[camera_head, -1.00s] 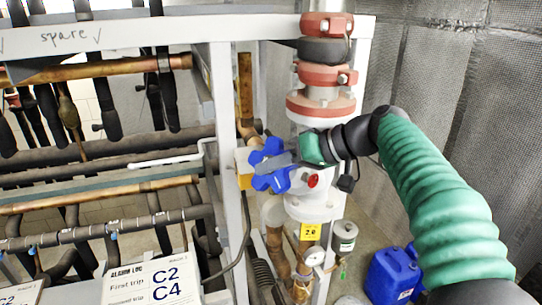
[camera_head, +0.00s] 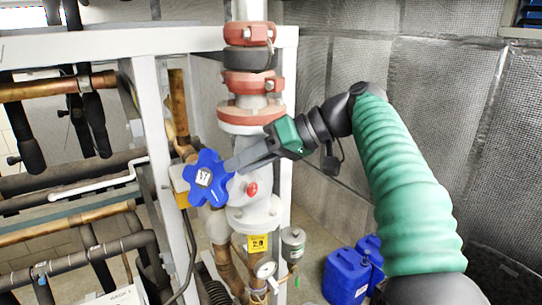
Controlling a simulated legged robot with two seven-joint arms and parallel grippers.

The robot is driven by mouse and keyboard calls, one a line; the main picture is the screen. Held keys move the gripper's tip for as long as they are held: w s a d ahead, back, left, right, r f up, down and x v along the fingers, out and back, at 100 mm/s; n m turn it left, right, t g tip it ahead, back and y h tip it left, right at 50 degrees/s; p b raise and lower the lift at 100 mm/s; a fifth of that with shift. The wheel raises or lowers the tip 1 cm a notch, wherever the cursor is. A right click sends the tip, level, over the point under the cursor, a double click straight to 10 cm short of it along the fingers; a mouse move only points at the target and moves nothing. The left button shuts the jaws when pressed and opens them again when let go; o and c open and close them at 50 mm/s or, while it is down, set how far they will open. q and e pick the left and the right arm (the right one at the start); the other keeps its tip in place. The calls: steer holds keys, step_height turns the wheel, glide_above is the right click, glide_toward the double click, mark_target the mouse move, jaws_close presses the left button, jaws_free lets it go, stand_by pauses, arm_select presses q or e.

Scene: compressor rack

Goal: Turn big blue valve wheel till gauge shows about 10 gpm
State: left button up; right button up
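The big blue valve wheel (camera_head: 205,178) is a lobed handwheel on the front of the pale valve body, left of centre in the head view. My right gripper (camera_head: 231,166) reaches in from the right, its grey fingers at the wheel's right edge. The fingers overlap in this view, so I cannot tell whether they are apart, or whether they touch the wheel. A small round gauge (camera_head: 266,270) sits low on the pipework below the valve; its reading is too small to make out. My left gripper is not in view.
A red knob (camera_head: 252,189) is just right of the wheel. A yellow tag (camera_head: 257,243) and a grey canister (camera_head: 293,243) are below. The white frame post (camera_head: 160,165) stands close left. Blue jugs (camera_head: 347,275) stand on the floor at right.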

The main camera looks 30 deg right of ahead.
steer(key=v, duration=0.8)
steer(key=shift+d, duration=0.2)
steer(key=shift+w+a, duration=0.15)
